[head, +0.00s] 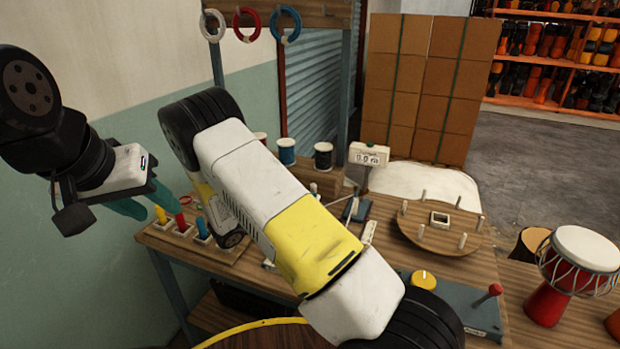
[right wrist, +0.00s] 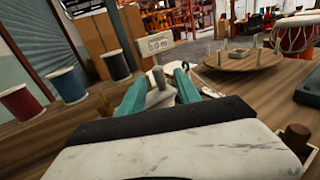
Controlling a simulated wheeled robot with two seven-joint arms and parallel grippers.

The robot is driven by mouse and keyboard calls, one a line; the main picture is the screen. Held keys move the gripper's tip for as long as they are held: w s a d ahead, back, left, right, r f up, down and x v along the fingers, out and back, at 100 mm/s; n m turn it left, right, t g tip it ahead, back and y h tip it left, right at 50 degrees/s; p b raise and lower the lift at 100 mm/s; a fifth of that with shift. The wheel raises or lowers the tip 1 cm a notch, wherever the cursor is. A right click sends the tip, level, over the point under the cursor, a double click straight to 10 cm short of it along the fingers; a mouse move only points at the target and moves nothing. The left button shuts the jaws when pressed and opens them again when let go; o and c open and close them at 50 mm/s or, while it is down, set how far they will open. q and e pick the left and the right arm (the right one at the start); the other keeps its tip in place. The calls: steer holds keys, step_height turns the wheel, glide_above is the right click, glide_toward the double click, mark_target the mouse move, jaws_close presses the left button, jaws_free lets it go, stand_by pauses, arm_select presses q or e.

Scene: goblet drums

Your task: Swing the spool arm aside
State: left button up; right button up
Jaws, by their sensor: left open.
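Several thread spools stand at the back of the wooden bench, among them a blue one (head: 287,151) and a black one (head: 323,156); they also show in the right wrist view, with the blue one (right wrist: 69,85) at left. A grey upright peg (right wrist: 158,92), perhaps the spool arm's handle, stands between the teal fingers of my right gripper (right wrist: 160,88). Whether they press on it is unclear. My left gripper (head: 143,202) is open and empty, left of the bench.
A small display (head: 369,154) stands beyond the right gripper. A round pegged wooden disc (head: 420,226), a panel with a red-knobbed lever (head: 489,296) and a drum (head: 572,270) lie to the right. Coloured rings (head: 247,24) hang above the spools. Colored pegs (head: 182,224) stand at left.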

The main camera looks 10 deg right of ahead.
steer(key=x, duration=0.8)
steer(key=shift+w+a, duration=0.1)
steer(key=shift+a, duration=0.05)
jaws_close()
stand_by(1.2)
